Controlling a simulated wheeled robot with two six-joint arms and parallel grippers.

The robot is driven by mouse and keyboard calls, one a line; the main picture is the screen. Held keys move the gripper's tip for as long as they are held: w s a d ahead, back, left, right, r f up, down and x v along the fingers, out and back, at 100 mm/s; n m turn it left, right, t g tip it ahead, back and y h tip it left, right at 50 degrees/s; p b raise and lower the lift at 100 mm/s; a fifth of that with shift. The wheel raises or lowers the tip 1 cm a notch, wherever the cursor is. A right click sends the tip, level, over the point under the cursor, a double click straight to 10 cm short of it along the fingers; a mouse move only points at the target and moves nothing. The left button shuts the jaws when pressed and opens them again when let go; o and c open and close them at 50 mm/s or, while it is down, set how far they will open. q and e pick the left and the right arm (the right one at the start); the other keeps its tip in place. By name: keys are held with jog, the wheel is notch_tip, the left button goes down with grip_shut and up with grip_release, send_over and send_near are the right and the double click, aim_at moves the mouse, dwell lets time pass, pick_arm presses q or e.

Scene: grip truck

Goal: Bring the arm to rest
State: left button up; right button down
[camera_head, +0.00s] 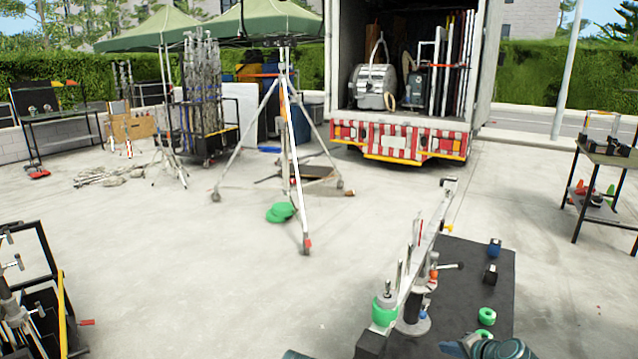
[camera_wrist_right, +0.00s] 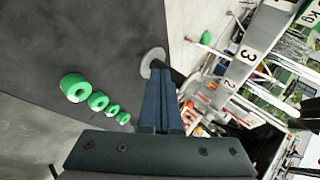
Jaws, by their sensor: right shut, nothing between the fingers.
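My right gripper (camera_wrist_right: 157,80) points away from the wrist camera with its two dark blue fingers together and nothing between them. Part of my right arm (camera_head: 495,347) shows at the bottom right of the head view, over the near end of the dark mat. Whether its fingers show there is hard to tell. A small dark teal piece at the bottom edge of the head view may be mine. My left gripper does not show.
A balance-like stand (camera_head: 411,318) with a long numbered beam (camera_head: 423,245) and a green weight (camera_head: 384,309) is left of my right arm. Several green rings (camera_wrist_right: 76,87) lie on the dark mat (camera_head: 460,290). A tripod (camera_head: 290,130) and truck (camera_head: 400,135) stand farther back.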

jog(key=s+a+f+n+g+h, duration=0.1)
jog(key=s+a+f+n+g, duration=0.4)
jog(key=a, duration=0.3)
jog(key=s+a+f+n+g+h, duration=0.2)
jog(key=s+a+f+n+g, duration=0.15)
jog(key=s+a+n, duration=0.3)
jog(key=s+a+r+n+p, duration=0.2)
jog(key=a, duration=0.3)
jog(key=s+a+r+n+g+h+p, duration=0.1)
jog(key=s+a+r+p, duration=0.1)
jog(key=a, duration=0.4)
jog(key=shift+s+a+r+n+p, duration=0.25)
jog(key=shift+s+r+n+p, duration=0.1)
jog(key=shift+s+r, duration=0.4)
